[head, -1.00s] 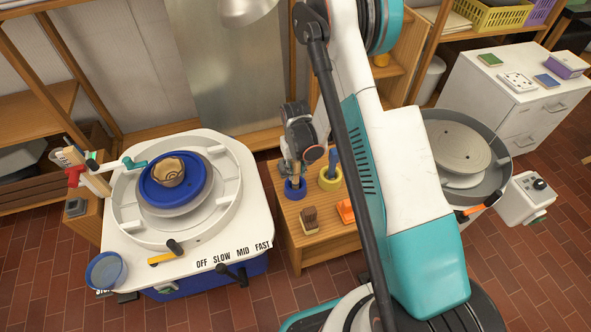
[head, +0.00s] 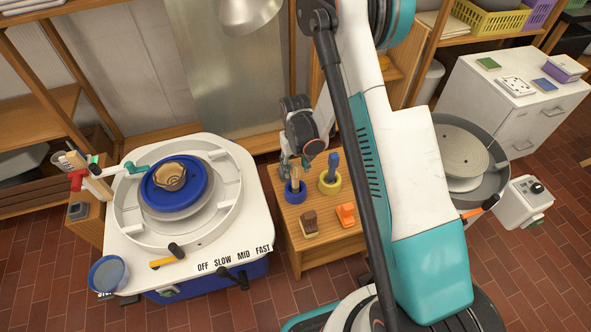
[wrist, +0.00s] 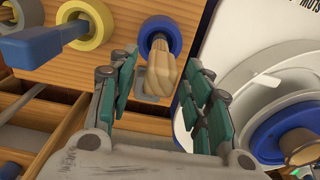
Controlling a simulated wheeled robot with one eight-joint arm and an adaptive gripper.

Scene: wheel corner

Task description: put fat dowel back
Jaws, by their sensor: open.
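A pale wooden piece (wrist: 162,68), rounded and lumpy at its near end, stands in a blue ring holder (wrist: 159,33) on the wooden stand. In the head view the wooden piece (head: 295,178) rises from the blue ring (head: 295,194). A blue-handled piece (head: 333,160) stands in a yellow ring (head: 330,183) beside it. I cannot tell for sure which is the fat dowel. My gripper (wrist: 160,88) is open, with the wooden piece between its fingers, and a gap seems to show on both sides. In the head view my gripper (head: 294,165) is just above the blue ring.
The wooden stand (head: 320,240) also carries a brown brush (head: 309,223) and an orange block (head: 346,215). A white pottery wheel (head: 130,247) with a pot (head: 170,175) on a blue bat is close on the left. A second wheel (head: 460,150) stands on the right.

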